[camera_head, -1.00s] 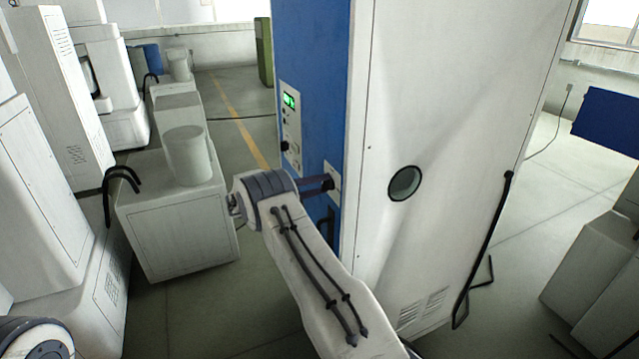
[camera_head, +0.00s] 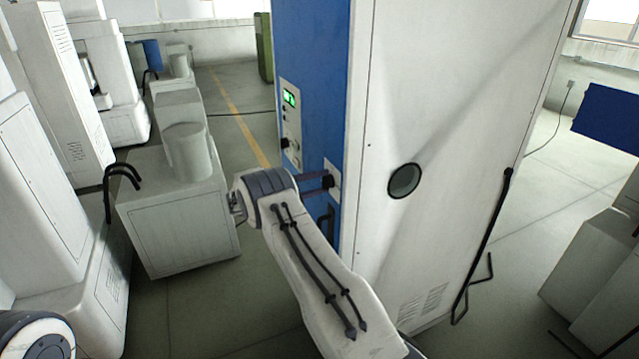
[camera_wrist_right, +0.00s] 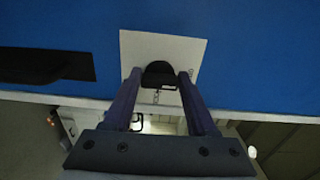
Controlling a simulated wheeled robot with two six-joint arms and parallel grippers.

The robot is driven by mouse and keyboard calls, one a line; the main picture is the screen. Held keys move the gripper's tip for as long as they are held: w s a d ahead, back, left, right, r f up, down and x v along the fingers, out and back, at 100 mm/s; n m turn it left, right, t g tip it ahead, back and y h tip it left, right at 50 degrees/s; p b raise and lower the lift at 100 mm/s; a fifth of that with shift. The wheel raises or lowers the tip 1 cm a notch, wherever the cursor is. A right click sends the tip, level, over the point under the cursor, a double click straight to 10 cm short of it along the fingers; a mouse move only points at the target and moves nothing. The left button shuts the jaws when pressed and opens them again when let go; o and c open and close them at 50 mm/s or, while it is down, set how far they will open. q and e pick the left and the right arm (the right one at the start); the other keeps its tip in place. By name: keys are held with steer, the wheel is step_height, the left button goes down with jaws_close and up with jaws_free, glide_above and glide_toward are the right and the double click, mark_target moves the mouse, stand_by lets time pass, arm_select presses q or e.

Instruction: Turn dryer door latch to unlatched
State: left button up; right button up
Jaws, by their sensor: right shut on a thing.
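The dryer (camera_head: 313,75) is a tall cabinet with a blue front and a white side. Its latch is a small dark knob (camera_wrist_right: 158,74) on a white plate (camera_wrist_right: 187,49), seen in the right wrist view. My right gripper (camera_wrist_right: 158,80) has one finger on each side of the knob and is shut on it. In the head view the right gripper (camera_head: 330,181) reaches the plate on the blue front from the left, and the knob is mostly hidden there. The exact angle of the latch is hard to tell. My left gripper is not in view.
A dark door handle (camera_head: 326,219) is below the latch plate; it also shows in the right wrist view (camera_wrist_right: 45,66). A control panel (camera_head: 290,125) with a green display is above. White machine cabinets (camera_head: 180,222) stand at left, with open floor between.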

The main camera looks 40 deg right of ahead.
steer(key=o, duration=1.4)
steer(key=shift+c, duration=0.2)
steer(key=b+v, duration=0.5)
steer(key=v, duration=0.5)
steer(key=shift+a, duration=0.3)
